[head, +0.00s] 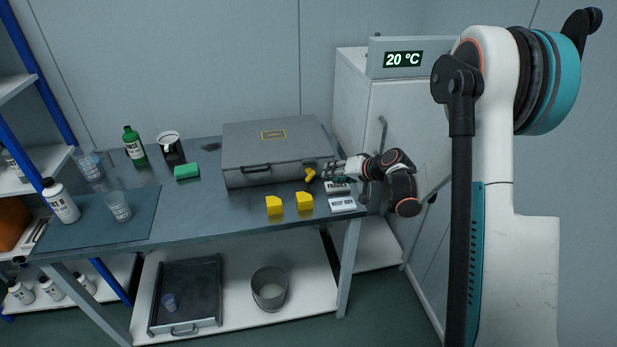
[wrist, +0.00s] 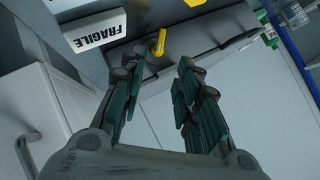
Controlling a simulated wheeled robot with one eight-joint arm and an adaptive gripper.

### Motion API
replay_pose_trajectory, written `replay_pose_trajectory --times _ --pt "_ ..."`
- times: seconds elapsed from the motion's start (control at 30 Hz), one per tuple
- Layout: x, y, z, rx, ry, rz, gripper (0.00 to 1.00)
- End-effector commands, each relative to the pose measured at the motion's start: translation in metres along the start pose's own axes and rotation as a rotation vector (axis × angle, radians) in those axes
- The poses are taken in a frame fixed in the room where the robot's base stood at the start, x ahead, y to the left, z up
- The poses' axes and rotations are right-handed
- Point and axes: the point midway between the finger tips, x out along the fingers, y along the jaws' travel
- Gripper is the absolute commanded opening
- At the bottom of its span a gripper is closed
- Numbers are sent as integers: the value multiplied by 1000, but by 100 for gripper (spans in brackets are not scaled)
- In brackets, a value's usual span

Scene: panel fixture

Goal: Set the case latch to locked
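The grey case (head: 270,150) lies closed on the table, with a dark handle on its front. Its yellow latch (head: 310,174) sits near the right end of the front side, its lever at a slant. In the wrist view the latch (wrist: 159,42) shows just beyond my fingertips, roughly midway between them. My gripper (head: 328,170) is close to the right of the latch in the head view. In the wrist view my gripper (wrist: 158,64) has its fingers apart with nothing between them. I cannot tell from the lever which setting it is in.
Two yellow blocks (head: 274,206) and white labelled boxes (head: 343,205) stand before the case; the FRAGILE box (wrist: 97,30) is near my fingers. A green sponge (head: 187,171), mug (head: 171,150) and bottle (head: 134,146) stand left. A white cabinet (head: 390,110) stands right.

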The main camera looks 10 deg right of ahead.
Motion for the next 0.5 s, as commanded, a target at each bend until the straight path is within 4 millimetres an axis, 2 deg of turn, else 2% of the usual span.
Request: replay_pose_trajectory --times 0.5 --pt "99 0 3 -2 -3 -1 30"
